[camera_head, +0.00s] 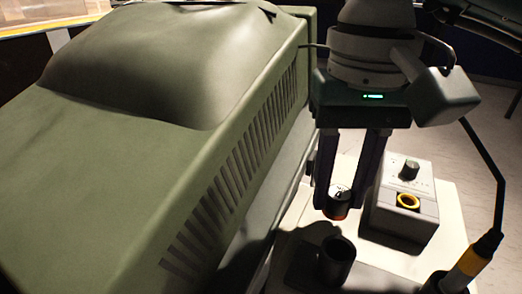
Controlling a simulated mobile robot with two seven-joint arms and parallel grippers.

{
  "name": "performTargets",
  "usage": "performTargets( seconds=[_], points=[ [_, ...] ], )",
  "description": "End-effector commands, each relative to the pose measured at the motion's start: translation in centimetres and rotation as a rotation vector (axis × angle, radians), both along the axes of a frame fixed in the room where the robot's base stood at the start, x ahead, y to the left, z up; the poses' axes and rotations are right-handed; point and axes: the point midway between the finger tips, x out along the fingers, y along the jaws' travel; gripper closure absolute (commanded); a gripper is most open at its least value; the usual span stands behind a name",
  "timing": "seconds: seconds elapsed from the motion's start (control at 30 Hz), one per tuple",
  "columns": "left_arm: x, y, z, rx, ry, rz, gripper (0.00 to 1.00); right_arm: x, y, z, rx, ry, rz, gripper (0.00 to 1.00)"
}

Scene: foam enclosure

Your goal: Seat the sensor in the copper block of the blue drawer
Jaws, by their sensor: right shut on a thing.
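My right gripper (346,205) points down at the right, its two dark fingers shut on a short dark cylinder (339,201) with a pale marked top and an orange lower rim. It holds the cylinder above the pale surface, behind an open dark cup (336,259). A black and yellow-orange probe (472,262) with a black cable stands tilted at the lower right, its lower end by a dark holder (447,283). I cannot tell which of these is the sensor. No blue drawer or copper block is recognisable. My left gripper is not in view.
A large olive-green housing (105,170) with side vents fills the left and centre. The pale tabletop (453,213) has a bare strip right of that box.

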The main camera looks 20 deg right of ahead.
Motion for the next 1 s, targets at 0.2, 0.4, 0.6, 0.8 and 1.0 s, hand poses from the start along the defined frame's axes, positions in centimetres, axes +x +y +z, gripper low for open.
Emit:
performTargets(
  seconds=[0.2,0.4,0.6,0.8,1.0],
  points=[
    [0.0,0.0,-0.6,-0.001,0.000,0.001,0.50,0.0,0.0,-2.1,0.000,-0.001,0.000,1.00],
    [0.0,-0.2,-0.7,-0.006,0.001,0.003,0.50,0.0,0.0,-2.2,0.000,-0.001,0.001,1.00],
    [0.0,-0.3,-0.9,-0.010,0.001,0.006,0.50,0.0,0.0,-2.4,0.001,-0.001,0.001,0.53],
    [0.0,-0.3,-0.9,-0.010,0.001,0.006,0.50,0.0,0.0,-2.4,0.000,-0.001,0.001,0.33],
    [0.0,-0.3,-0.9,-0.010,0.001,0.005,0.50,0.0,0.0,-2.3,0.000,-0.001,0.001,0.33]
  ],
)
